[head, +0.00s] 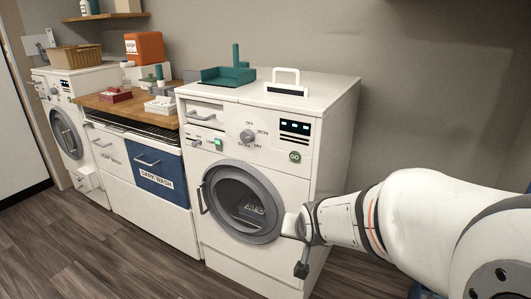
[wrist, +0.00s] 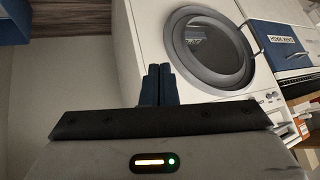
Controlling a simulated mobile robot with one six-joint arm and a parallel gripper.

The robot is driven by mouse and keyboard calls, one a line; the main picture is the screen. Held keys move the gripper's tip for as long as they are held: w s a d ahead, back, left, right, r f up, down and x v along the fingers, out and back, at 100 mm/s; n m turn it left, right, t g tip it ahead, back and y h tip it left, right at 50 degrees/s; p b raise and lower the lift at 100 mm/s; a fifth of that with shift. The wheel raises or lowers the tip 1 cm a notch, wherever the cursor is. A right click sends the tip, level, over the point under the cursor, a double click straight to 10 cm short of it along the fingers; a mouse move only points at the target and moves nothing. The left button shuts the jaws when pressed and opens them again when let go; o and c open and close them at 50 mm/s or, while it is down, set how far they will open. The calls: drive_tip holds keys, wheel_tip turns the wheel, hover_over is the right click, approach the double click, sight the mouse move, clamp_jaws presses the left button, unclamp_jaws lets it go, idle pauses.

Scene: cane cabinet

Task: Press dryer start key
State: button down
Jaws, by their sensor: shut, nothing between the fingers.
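The dryer (head: 334,130) is the white machine at the right of the row, with a round dark-glass door (head: 242,204). Its green round GO key (head: 295,156) is on the upper right of the front panel, below a dark display. The dryer door also shows in the wrist view (wrist: 207,46), tilted; the GO key is not visible there. In the wrist view my gripper (wrist: 159,70) is shut, its two dark fingers together and empty. In the head view my gripper is low at the dryer's right front, below the key; contact with the dryer cannot be told.
The dryer's dial (head: 247,136) and a lit green switch (head: 218,144) are left of the key. A teal tray (head: 228,76) and a white handled item (head: 286,84) are on top. A wooden-topped cabinet (head: 130,104) and a washer (head: 58,88) stand left. Floor in front is clear.

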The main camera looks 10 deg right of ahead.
sight(295, 156)
drive_tip(key=w+a+r+m+t+y, duration=0.1)
drive_tip(key=w+r+m+t, duration=0.2)
drive_tip(key=w+t, duration=0.3)
drive_tip(key=w+a+r+m+t+y+b, duration=0.1)
drive_tip(key=w+r+m+t+y, duration=0.1)
drive_tip(key=w+t, duration=0.4)
drive_tip(key=shift+w+a+r+m+t, duration=0.35)
drive_tip(key=shift+w+r+m, duration=0.3)
drive_tip(key=shift+w, duration=1.25)
drive_tip(key=shift+w+d, duration=0.1)
drive_tip(key=shift+w+d+p, duration=0.2)
drive_tip(key=shift+w+d, duration=0.65)
drive_tip(key=shift+w, duration=0.3)
drive_tip(key=shift+w+d+p, duration=0.25)
drive_tip(key=shift+w+d, duration=0.6)
drive_tip(key=shift+w, duration=0.3)
drive_tip(key=shift+w+d+p, duration=0.2)
drive_tip(key=shift+w+d, duration=0.65)
drive_tip(key=shift+w, duration=0.3)
drive_tip(key=shift+w+f, duration=0.1)
drive_tip(key=shift+w+d+b, duration=0.25)
drive_tip(key=shift+w+b, duration=0.05)
drive_tip(key=shift+b, duration=0.1)
